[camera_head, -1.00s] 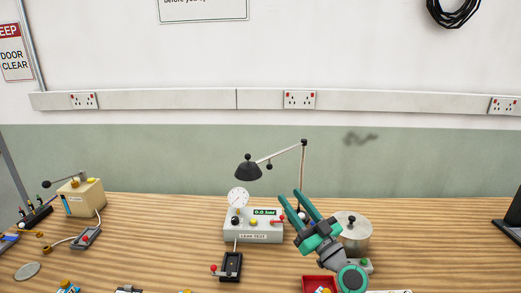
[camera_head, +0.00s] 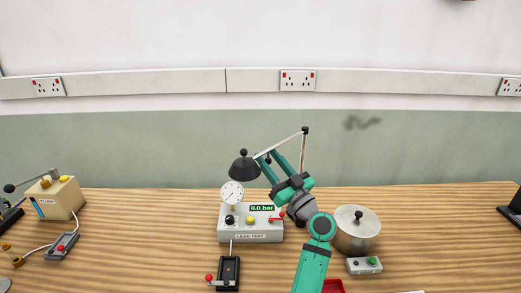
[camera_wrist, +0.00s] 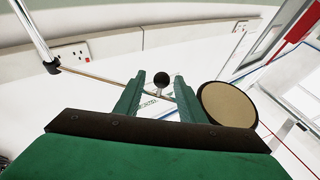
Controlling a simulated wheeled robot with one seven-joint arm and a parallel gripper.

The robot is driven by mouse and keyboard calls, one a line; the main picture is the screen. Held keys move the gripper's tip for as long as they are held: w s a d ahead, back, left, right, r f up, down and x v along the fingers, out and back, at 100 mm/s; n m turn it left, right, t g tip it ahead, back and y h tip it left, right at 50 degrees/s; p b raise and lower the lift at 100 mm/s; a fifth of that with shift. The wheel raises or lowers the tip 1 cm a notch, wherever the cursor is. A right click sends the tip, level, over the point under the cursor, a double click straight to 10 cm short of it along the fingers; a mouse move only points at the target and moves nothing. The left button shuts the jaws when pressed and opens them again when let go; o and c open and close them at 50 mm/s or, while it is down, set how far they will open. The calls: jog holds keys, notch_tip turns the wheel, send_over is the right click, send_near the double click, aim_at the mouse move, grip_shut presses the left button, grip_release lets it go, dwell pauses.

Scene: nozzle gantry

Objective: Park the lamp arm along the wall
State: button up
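The lamp has a black shade (camera_head: 245,168) on a thin arm (camera_head: 287,140) that runs left from the top of an upright post (camera_head: 303,150) behind the leak-test box. The arm stretches out over the bench. My gripper (camera_head: 265,155) is raised at the arm, just right of the shade. In the wrist view, a black ball knob (camera_wrist: 162,80) on the lamp arm lies between my two open fingertips (camera_wrist: 161,82), with gaps showing on both sides. The shade's round pale underside (camera_wrist: 229,104) is right of the fingers. My fingers partly cover the arm in both views.
The leak-test box (camera_head: 250,236) with a gauge (camera_head: 232,193) stands below the lamp. A lidded metal pot (camera_head: 357,236) and a small button box (camera_head: 364,265) are right of my arm. A socket rail (camera_head: 200,82) runs along the wall. The bench's far right is mostly clear.

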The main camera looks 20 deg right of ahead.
jog(key=shift+x, duration=2.2)
jog(key=shift+s, duration=0.1)
grip_shut()
